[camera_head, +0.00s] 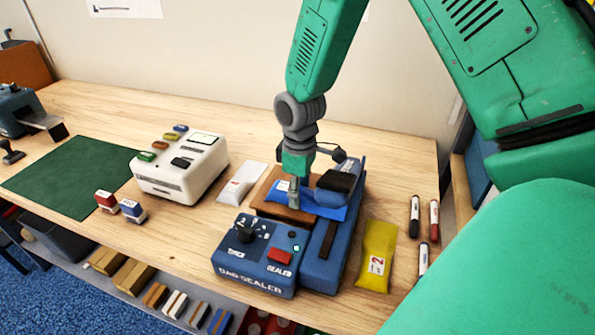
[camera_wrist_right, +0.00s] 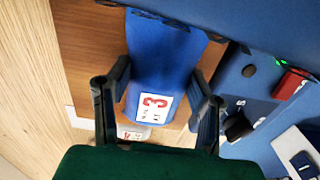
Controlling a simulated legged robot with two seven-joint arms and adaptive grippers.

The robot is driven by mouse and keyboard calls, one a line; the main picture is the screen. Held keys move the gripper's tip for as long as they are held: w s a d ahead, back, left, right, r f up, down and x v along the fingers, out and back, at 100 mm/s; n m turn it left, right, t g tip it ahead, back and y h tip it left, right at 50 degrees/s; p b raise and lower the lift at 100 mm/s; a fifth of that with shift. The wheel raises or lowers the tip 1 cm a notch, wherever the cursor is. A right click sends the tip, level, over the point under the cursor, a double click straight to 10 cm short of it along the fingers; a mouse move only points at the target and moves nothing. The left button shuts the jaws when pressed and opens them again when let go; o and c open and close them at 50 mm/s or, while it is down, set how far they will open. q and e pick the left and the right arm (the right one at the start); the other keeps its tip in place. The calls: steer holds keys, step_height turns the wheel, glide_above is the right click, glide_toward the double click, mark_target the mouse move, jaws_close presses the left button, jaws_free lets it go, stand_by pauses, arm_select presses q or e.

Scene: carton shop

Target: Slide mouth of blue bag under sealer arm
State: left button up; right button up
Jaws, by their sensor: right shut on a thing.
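The blue bag (camera_head: 326,207), with a red 3 on its white label, lies across a brown wooden rest (camera_head: 270,208) beside the blue bag sealer (camera_head: 255,257). My right gripper (camera_head: 294,198) is shut on the bag from above. In the right wrist view, the fingers of my right gripper (camera_wrist_right: 158,100) stand on both sides of the blue bag (camera_wrist_right: 160,60), around its label. The bag's far end reaches the sealer beside its black-topped arm (camera_head: 338,182). I cannot tell whether the mouth is under the arm. My left gripper is not in view.
A yellow bag (camera_head: 377,257) marked 2 lies right of the sealer, with markers (camera_head: 414,216) beyond. A white bag (camera_head: 240,183) lies to its left, near a white device (camera_head: 181,168). Two small stamps (camera_head: 106,201) and a green mat (camera_head: 75,172) are further left.

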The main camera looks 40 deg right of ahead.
steer(key=shift+a+r, duration=0.1)
steer(key=shift+a, duration=0.1)
steer(key=shift+p, duration=0.35)
steer(key=o, duration=1.5)
steer(key=shift+d, duration=0.1)
steer(key=shift+r, duration=0.1)
steer(key=shift+w+a+r+p, duration=0.1)
steer(key=shift+w+r+p, duration=0.1)
steer(key=shift+r+p, duration=0.8)
steer(key=shift+w+a+r+p, duration=0.15)
steer(key=shift+r+p, duration=0.8)
steer(key=shift+p, duration=0.2)
steer(key=shift+w+a+r+p, duration=0.1)
steer(key=shift+w+r+p, duration=0.1)
steer(key=shift+r+p, duration=0.8)
steer(key=shift+f, duration=0.1)
